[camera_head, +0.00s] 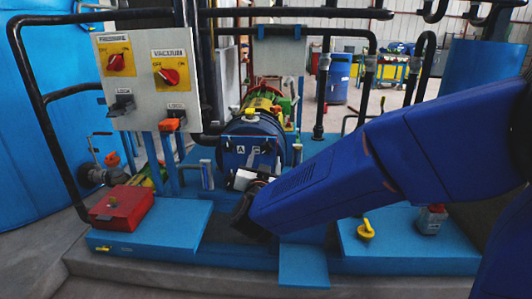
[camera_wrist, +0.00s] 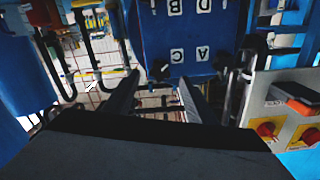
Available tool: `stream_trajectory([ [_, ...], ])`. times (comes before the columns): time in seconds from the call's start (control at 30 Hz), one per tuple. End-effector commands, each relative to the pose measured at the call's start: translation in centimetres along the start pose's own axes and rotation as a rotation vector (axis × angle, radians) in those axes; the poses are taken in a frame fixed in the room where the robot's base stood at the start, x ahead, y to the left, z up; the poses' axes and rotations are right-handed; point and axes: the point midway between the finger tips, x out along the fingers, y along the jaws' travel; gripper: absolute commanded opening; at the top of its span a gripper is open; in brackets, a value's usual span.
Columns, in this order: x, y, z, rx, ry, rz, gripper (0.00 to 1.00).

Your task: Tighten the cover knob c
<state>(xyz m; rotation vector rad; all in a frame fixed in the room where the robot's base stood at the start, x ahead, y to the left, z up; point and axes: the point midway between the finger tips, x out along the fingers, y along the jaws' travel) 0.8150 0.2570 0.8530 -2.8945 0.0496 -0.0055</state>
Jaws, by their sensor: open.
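The blue cover (camera_wrist: 188,30) with white letter labels fills the upper middle of the wrist view, with the labels upside down. A small dark knob (camera_wrist: 159,70) sits at the cover's edge near the label C (camera_wrist: 176,56); I take it as cover knob c. My gripper (camera_wrist: 160,78) is open, with its two dark fingers apart and the knob showing between the tips. I cannot tell its distance from the knob or whether it touches. In the head view the blue cover (camera_head: 250,140) stands behind my wrist, and knob c cannot be made out.
A control panel (camera_head: 143,77) with red switches stands left of the cover; it shows at the right in the wrist view (camera_wrist: 258,92). Black pipes (camera_head: 285,12) run above. A red box (camera_head: 121,207) and a yellow valve knob (camera_head: 365,230) sit on the blue base (camera_head: 180,219).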

Motion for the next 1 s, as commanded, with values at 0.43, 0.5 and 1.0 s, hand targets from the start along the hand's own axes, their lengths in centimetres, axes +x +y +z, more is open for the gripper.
stream_trajectory([
  [0.43, 5.5, 0.0, 0.0, -0.001, 0.000, 0.000, 0.51],
  [0.5, 5.7, 0.0, 0.0, 0.000, 0.000, 0.000, 0.51],
  [1.0, 5.8, 0.0, 0.0, 0.000, 0.000, 0.000, 0.10],
])
